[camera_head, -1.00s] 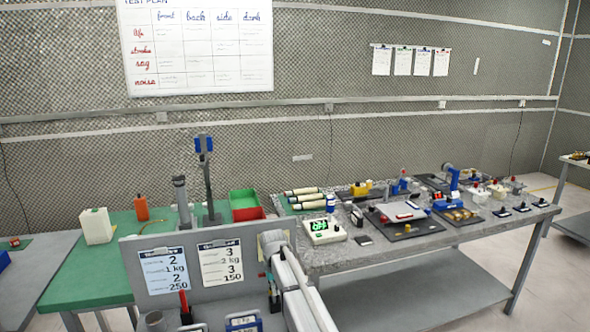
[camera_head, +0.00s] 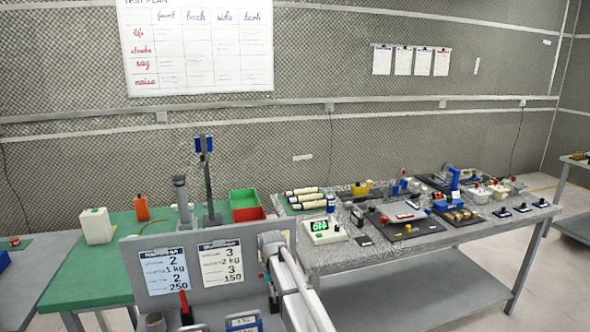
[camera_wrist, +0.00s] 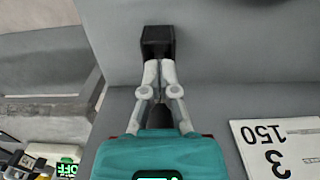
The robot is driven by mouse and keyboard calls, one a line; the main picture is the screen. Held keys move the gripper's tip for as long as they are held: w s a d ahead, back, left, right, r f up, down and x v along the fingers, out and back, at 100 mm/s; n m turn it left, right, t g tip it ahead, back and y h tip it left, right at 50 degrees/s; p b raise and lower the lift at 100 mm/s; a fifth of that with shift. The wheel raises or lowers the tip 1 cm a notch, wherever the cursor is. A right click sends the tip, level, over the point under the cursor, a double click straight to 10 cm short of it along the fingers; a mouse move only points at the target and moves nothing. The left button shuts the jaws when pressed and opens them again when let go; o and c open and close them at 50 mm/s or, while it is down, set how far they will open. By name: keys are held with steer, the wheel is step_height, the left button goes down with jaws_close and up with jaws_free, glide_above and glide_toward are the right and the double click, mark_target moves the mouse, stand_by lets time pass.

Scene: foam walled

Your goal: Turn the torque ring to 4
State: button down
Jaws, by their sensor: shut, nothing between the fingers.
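In the wrist view my gripper (camera_wrist: 159,72) has its two pale fingers together, pointing away from the teal housing at the bottom. A black block (camera_wrist: 158,42) shows right at the fingertips against a grey surface. I cannot tell whether it is part of the fingertips or a separate thing, or whether they touch. In the head view my gripper is hidden. I cannot make out the torque ring or its numbers in either view. A tool with a red handle (camera_head: 185,306) stands low in front of the grey panel (camera_head: 215,278).
Two printed sheets hang on the panel, a left one (camera_head: 165,270) and a right one (camera_head: 221,263). A white box with a green display (camera_head: 324,232) stands on the speckled table behind. Several small parts crowd that table. A green bench (camera_head: 100,265) lies at the left.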

steer(key=shift+s, duration=0.2)
steer(key=shift+r, duration=0.2)
steer(key=r+p, duration=0.1)
steer(key=p, duration=0.1)
steer(key=w+r+p, duration=0.1)
steer(key=r+p, duration=0.3)
steer(key=shift+w+a+r, duration=0.2)
steer(key=shift+w+r, duration=0.05)
steer(key=shift+w, duration=0.1)
stand_by(0.3)
steer(key=s+d+m, duration=0.3)
steer(key=s+d, duration=2.1)
steer(key=s, duration=0.2)
steer(key=shift+s+d+t, duration=0.15)
steer(key=shift+s+t, duration=0.05)
steer(key=shift+t, duration=0.1)
